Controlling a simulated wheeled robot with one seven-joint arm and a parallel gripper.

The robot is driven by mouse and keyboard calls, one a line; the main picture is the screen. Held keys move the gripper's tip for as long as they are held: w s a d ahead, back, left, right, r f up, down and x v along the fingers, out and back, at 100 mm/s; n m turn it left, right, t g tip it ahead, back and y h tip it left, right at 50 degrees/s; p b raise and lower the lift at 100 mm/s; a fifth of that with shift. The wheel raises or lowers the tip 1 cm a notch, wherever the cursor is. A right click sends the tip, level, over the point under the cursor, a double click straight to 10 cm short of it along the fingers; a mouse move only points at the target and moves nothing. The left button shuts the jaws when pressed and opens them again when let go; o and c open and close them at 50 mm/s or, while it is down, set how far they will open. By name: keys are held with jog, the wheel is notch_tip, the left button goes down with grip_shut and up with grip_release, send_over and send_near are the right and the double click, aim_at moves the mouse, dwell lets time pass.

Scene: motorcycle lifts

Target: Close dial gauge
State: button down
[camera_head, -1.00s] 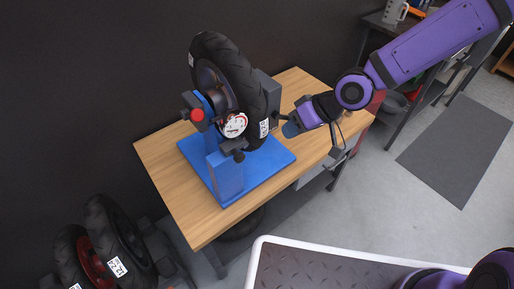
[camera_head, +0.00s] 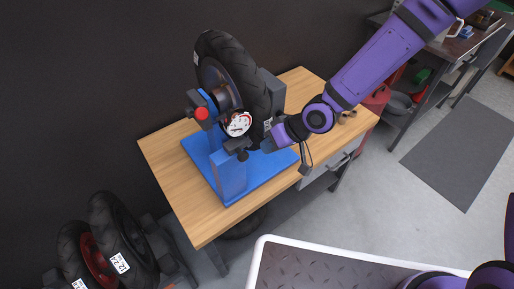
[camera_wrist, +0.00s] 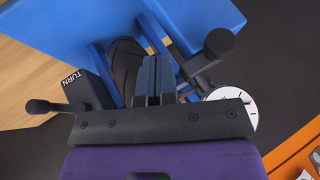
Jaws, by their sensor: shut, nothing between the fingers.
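The dial gauge (camera_head: 237,123) has a white round face with red marks. It is on the blue wheel stand (camera_head: 229,176), in front of the tyre (camera_head: 236,68). In the wrist view the dial gauge (camera_wrist: 247,110) shows at the right, partly hidden by my gripper's body. A black knob (camera_wrist: 221,43) on an arm stands beside it. My gripper (camera_head: 264,147) is just right of the gauge and low by the tyre. Its fingers (camera_wrist: 154,72) are together and empty, pointing toward the stand. I cannot tell whether they touch anything.
The stand sits on a wooden workbench (camera_head: 178,181) against a dark wall. A red knob (camera_head: 201,114) sticks out left of the gauge. A black block marked TURN (camera_wrist: 80,86) is close left of my fingers. Spare wheels (camera_head: 118,240) stand at lower left.

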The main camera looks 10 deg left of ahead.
aim_at(243, 158)
jog(key=shift+s+a+r, duration=0.2)
jog(key=shift+s+a, duration=0.45)
jog(key=shift+a, duration=0.05)
jog(key=shift+s+a+r, duration=0.2)
jog(key=shift+s+a, duration=0.4)
jog(key=shift+a, duration=0.1)
jog(key=shift+s+a, duration=1.2)
jog(key=shift+s, duration=0.35)
